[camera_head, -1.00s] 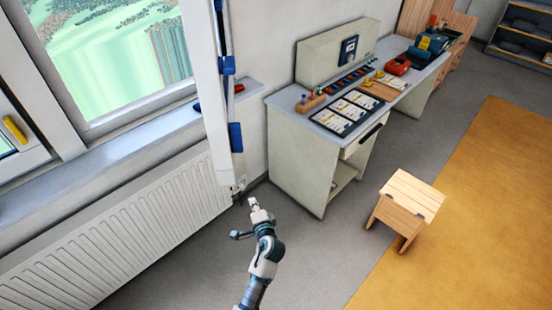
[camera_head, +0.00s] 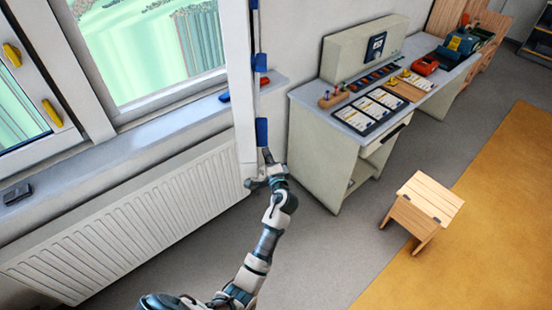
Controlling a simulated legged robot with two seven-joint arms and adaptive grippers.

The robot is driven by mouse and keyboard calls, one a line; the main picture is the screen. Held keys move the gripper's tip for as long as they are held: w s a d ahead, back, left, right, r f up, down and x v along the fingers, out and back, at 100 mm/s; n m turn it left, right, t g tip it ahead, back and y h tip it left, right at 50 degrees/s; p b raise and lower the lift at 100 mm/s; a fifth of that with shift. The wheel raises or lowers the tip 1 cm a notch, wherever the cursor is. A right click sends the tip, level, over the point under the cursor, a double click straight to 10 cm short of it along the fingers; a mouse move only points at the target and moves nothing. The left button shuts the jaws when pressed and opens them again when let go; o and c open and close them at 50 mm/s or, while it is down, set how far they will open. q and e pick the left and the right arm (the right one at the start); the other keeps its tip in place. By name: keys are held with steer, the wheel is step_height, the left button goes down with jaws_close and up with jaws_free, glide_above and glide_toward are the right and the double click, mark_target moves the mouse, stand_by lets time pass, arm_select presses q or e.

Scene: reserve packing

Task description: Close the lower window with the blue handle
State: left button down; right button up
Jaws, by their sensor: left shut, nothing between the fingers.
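The open window sash (camera_head: 240,70) stands out from the wall, seen nearly edge-on, its white frame reaching down in front of the radiator. Blue pieces sit on its right edge: a lower one (camera_head: 262,132) and an upper one (camera_head: 259,62). I cannot tell for certain which is the handle. My left gripper (camera_head: 259,172) is shut and empty at the sash's bottom corner, just below the lower blue piece. It overlaps the corner in view; I cannot tell whether it touches. My right gripper is out of view.
A radiator (camera_head: 120,225) runs below the window sill (camera_head: 150,135). Yellow handles (camera_head: 52,112) mark the left window. A desk (camera_head: 330,140) and a wooden stool (camera_head: 425,205) stand right; grey floor lies between.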

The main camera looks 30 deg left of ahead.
arm_select(q)
steer(key=shift+s+d+r, duration=0.1)
steer(key=shift+s+r, duration=0.2)
steer(key=shift+s, duration=0.2)
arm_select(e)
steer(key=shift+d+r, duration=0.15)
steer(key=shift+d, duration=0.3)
